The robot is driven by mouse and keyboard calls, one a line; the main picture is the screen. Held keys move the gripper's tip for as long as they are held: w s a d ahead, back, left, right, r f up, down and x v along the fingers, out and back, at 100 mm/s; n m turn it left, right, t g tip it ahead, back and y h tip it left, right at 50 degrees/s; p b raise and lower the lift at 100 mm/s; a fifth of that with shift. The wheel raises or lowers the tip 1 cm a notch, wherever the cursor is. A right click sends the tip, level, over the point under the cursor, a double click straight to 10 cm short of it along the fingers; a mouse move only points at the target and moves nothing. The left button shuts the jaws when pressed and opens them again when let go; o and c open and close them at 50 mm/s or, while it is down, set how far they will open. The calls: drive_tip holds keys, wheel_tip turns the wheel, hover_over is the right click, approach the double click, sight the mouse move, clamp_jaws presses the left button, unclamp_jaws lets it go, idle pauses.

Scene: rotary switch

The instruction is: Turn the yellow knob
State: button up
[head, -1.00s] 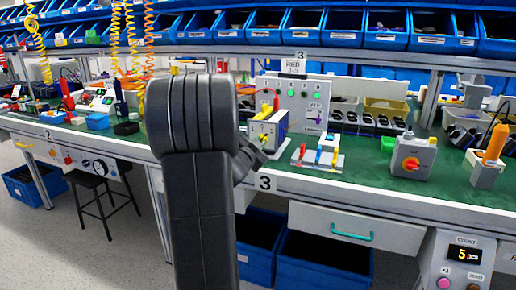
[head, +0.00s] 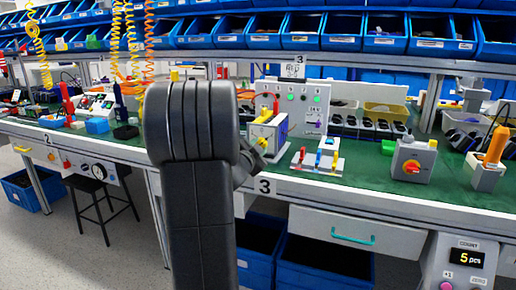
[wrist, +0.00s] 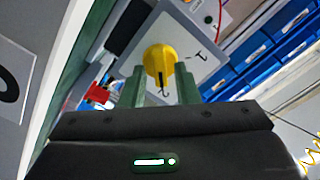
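The yellow knob (wrist: 160,60) shows in the wrist view, on a light grey plate (wrist: 193,50) with dark marks. My gripper (wrist: 161,82) is open, its two green fingers pointing toward the knob. One finger lies to each side of the knob's lower part in the picture. I cannot tell whether either finger touches it.
An orange-handled tool (head: 495,145) stands at the right. Blue bins (head: 340,30) line the shelf above.

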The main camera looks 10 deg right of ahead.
drive_tip(key=shift+o, duration=0.3)
drive_tip(key=p+v, duration=0.2)
drive_tip(key=v, duration=1.1)
drive_tip(key=shift+s+a, duration=0.25)
drive_tip(key=shift+s, duration=0.1)
drive_tip(key=b+x, duration=0.2)
drive_tip(key=x, duration=1.2)
drive_tip(key=shift+s+a, duration=0.1)
drive_tip(key=shift+s, duration=0.05)
